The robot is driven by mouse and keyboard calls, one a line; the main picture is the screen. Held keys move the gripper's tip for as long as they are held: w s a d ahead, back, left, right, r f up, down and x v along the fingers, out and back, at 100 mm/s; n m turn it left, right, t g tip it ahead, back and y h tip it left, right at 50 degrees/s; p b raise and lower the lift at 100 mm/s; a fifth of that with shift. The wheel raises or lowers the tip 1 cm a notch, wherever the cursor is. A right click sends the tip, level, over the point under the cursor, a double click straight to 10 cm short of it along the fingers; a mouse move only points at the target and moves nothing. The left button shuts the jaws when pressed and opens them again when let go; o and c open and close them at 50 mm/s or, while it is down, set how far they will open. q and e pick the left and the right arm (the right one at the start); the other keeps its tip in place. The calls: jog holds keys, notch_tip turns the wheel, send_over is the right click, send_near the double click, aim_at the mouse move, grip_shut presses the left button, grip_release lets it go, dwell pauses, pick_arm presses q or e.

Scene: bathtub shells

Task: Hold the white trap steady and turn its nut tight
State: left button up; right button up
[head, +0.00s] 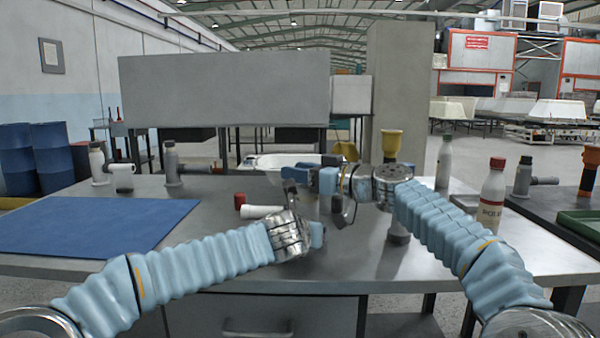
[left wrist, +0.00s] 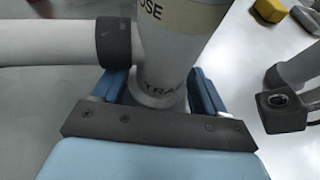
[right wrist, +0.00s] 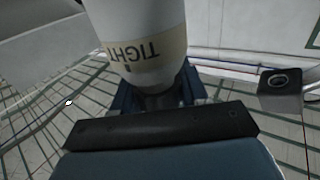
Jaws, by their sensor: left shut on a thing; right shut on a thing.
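The white trap (left wrist: 180,45) fills the left wrist view, with a cream label ending in "OSE" and a white side pipe with a dark collar. My left gripper (left wrist: 155,98) is shut on its narrow "TRAP" end. In the right wrist view the trap (right wrist: 140,25) shows its cream label, reading "TIGHT" upside down. My right gripper (right wrist: 155,98) is shut on the grey nut at its other end, mostly hidden by the fingers. In the head view my right gripper (head: 308,176) reaches left above my left gripper (head: 316,236). The trap's body is largely hidden there; a white pipe (head: 262,211) shows.
A blue mat (head: 100,232) lies on the left of the grey table. Grey fittings with side pipes (head: 98,162) stand behind it. A white bottle with a red cap (head: 491,195) and a yellow-topped item (head: 391,142) stand to the right. A red piece (head: 240,200) is near the white pipe.

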jog(key=shift+s+a+r+n+g+y, duration=0.1)
jog(key=shift+n+g+y, duration=0.5)
jog(key=shift+g, duration=0.25)
jog(key=shift+a+r+n+g+y, duration=0.1)
jog(key=shift+n+g+y, duration=0.3)
jog(key=shift+n+g, duration=0.4)
jog(key=shift+s+f+g, duration=0.15)
jog(key=shift+f+g, duration=0.05)
jog(key=shift+g, duration=0.35)
jog(key=o, duration=1)
jog(key=shift+d, duration=0.1)
jog(key=v, duration=0.7)
jog(key=shift+d, duration=0.25)
